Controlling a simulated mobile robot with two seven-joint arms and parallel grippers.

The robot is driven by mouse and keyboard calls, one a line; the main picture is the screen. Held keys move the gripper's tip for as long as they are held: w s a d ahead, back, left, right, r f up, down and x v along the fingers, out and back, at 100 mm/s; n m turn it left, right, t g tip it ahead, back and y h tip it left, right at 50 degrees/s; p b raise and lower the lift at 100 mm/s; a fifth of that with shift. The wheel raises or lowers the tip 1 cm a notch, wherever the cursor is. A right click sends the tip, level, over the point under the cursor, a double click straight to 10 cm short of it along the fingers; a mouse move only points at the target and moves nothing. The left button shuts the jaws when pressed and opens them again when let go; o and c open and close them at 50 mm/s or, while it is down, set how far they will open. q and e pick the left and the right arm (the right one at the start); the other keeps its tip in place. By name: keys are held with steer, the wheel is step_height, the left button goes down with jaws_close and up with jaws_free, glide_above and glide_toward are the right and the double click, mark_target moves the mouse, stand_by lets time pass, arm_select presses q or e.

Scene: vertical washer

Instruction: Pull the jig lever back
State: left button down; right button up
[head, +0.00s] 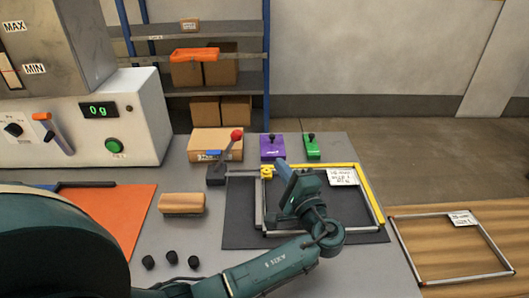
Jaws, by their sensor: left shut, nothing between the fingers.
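The jig lever (228,150) has a dark handle with a red ball knob. It leans up and to the right from a dark block at the left end of the jig. A metal bar runs right from the block to a yellow clamp piece (267,172) on the jig frame (367,185). My left gripper (280,167) is over the left part of the frame, just right of the yellow piece and apart from the lever knob. It is shut and empty; its fingertips are largely hidden behind its body. My right gripper is not in view.
A purple block (272,147) and a green block (312,147) stand behind the jig. A cardboard box (215,142) is behind the lever. A wooden block (182,204) and several black knobs (171,257) lie left. A white machine (140,115) stands far left.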

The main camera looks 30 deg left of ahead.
arm_select(q)
steer(key=w+a+r+p, duration=0.2)
steer(key=w+a+p, duration=0.1)
steer(key=a, duration=0.7)
steer(key=shift+a+p, duration=0.25)
steer(key=shift+p, duration=0.05)
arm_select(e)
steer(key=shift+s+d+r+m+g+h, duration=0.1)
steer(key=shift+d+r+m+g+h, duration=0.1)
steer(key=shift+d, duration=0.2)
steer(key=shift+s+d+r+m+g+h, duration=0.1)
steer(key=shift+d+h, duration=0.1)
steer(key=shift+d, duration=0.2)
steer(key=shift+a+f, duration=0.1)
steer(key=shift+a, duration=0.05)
